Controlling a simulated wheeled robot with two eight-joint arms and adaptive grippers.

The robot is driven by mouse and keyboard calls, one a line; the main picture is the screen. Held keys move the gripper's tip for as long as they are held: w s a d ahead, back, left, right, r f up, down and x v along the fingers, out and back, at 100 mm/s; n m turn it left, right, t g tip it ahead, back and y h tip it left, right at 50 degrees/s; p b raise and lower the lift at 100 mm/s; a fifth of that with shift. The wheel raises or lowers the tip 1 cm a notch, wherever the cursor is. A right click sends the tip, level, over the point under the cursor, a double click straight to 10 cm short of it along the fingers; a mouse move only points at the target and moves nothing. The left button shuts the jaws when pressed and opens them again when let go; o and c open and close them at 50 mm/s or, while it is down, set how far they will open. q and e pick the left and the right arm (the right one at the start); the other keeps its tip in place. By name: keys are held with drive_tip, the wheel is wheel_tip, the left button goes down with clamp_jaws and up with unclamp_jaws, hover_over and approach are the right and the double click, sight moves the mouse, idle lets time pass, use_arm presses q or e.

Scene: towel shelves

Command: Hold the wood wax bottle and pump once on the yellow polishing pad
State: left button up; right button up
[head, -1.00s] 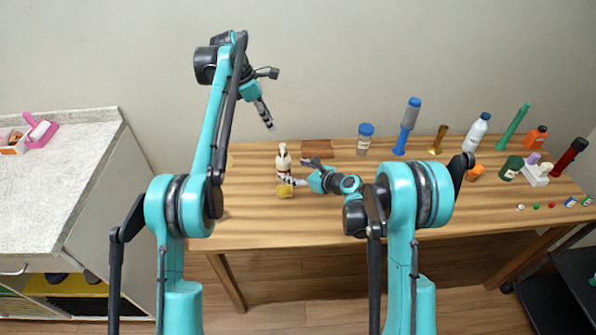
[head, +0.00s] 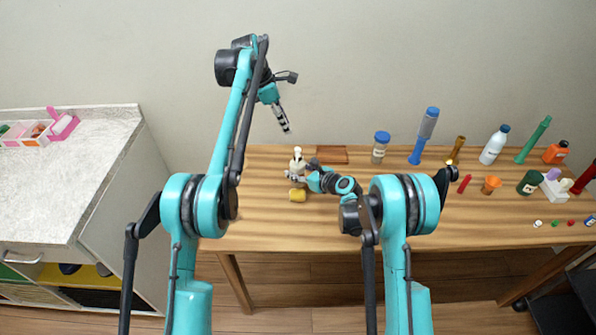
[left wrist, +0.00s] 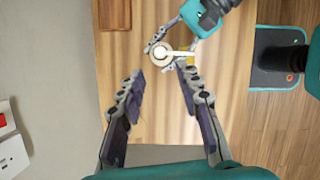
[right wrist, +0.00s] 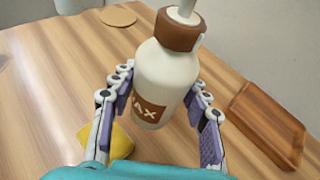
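The cream wood wax bottle (head: 297,160) with a brown collar and white pump stands on the wooden table. My right gripper (head: 298,176) is at it. In the right wrist view the bottle (right wrist: 163,82) is between the open fingers (right wrist: 157,102), close to both pads; firm contact cannot be made out. The yellow polishing pad (head: 297,195) lies in front of the bottle and shows partly behind a finger in the right wrist view (right wrist: 121,143). My left gripper (head: 285,127) is open and empty, high above the bottle; its fingers (left wrist: 162,82) show apart in the left wrist view.
A blue-lidded jar (head: 380,148), a blue bottle (head: 423,135) and several other containers stand further right.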

use_arm(q)
drive_tip(key=c, duration=0.5)
drive_tip(key=shift+d+m, duration=0.2)
drive_tip(key=shift+m, duration=0.2)
clamp_jaws()
drive_tip(key=shift+w+d+f+m+t+y, duration=0.2)
drive_tip(key=shift+d+f+m+y, duration=0.65)
drive_tip(key=shift+m, duration=1.4)
drive_tip(key=shift+s+d+f+m+t+y, duration=0.1)
drive_tip(key=shift+d+f+m+t+y, duration=0.25)
drive_tip(key=shift+f+m+y, duration=0.95)
drive_tip(key=shift+w+d+f+m+t+y, duration=0.25)
drive_tip(key=shift+d+f+m, duration=0.7)
drive_tip(key=shift+m, duration=2.2)
drive_tip(key=shift+s+a+f, duration=0.1)
drive_tip(key=shift+a+f, duration=0.15)
